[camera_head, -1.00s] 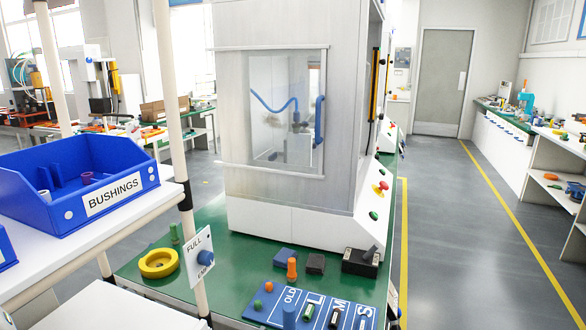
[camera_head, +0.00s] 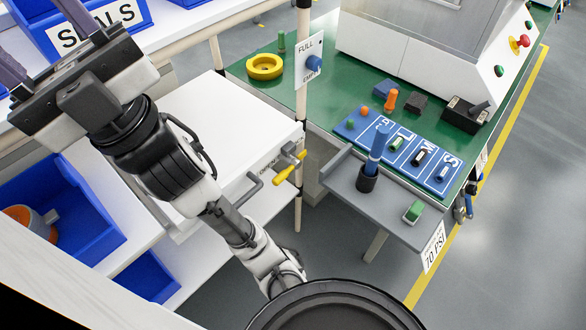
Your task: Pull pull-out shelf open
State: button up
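A white, flat-topped pull-out unit (camera_head: 225,120) stands between the rack posts, left of centre. I take it for the pull-out shelf. Its front carries a grey bar handle (camera_head: 254,187), a small label only partly readable as "OPEN", and a yellow lever (camera_head: 287,172). How far it is pulled out I cannot tell. My gripper (camera_head: 40,42) is at the upper left, pointing up and left, well away from the handle. My arm covers part of the unit's left side.
A grey shelf (camera_head: 345,189) juts from the green bench (camera_head: 320,103), holding a blue-handled tool in a black cup and a green piece. Blue bins (camera_head: 65,215) sit at left. A rack post (camera_head: 301,125) with a "FULL" sign stands beside the unit. Open floor lies at lower right.

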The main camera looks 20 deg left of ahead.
aim_at(241, 133)
jog(key=k+l+u, duration=0.1)
jog(key=k+u, duration=0.15)
jog(key=u, duration=0.15)
jog(key=k+u, duration=0.25)
jog(key=u, duration=0.2)
